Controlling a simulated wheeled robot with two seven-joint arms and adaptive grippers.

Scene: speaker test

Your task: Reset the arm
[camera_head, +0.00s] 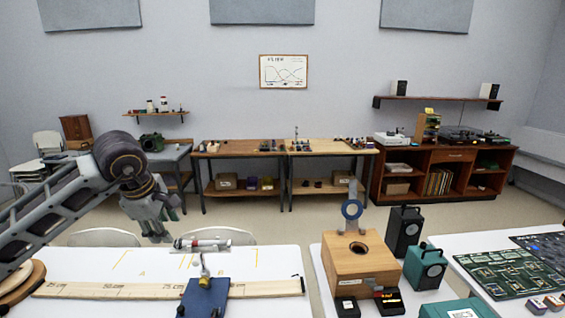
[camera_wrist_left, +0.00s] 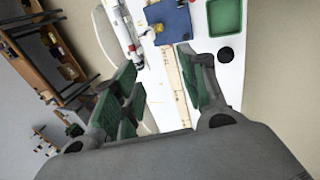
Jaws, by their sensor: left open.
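My left arm (camera_head: 60,212) comes in from the left, and its gripper (camera_head: 158,236) hangs above the far edge of the white table (camera_head: 75,265). It is open and empty, clear of the things on the table. In the left wrist view the green-padded fingers of my left gripper (camera_wrist_left: 163,85) stand apart. A blue block (camera_head: 205,296) with a small stand and a white-and-red tube (camera_head: 203,244) is to the right of the gripper. A long wooden ruler (camera_head: 110,290) lies along the table. My right gripper is not in view.
A wooden box with a round hole (camera_head: 370,268) stands on a second table, with a grey piece with a blue ring (camera_head: 352,209) behind it. Dark (camera_head: 404,228) and teal (camera_head: 425,265) speakers stand beside it. Circuit boards (camera_head: 510,272) lie at right.

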